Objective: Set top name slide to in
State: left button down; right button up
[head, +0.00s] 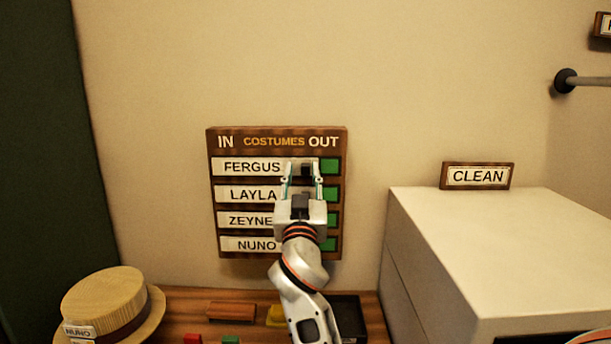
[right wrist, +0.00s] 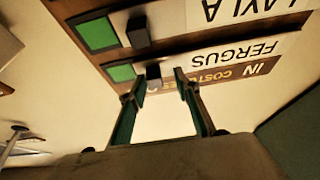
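A brown wooden board (head: 277,131) on the wall reads IN, COSTUMES, OUT and carries several white name slides. The top slide, FERGUS (head: 248,167), lies toward the IN side, with a green patch (head: 330,166) at its right. Its dark knob (head: 306,170) also shows in the right wrist view (right wrist: 153,73), where the board appears upside down. My right gripper (head: 302,178) is open, with its fingertips on either side of that knob; I cannot tell whether they touch it. It hides the right parts of the lower slides. My left gripper is not in view.
The LAYLA slide (head: 248,194) and its knob (right wrist: 139,32) are close below. A straw hat (head: 105,302) stands at the left on the wooden table (head: 180,298). A pale cabinet (head: 480,230) with a CLEAN sign (head: 478,176) stands at the right.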

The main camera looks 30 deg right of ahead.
jog(key=shift+d+r, duration=0.1)
jog(key=shift+r, duration=0.05)
notch_tip(320, 180, up, 10)
jog(key=shift+f, duration=0.15)
dwell(0.5)
dwell(0.4)
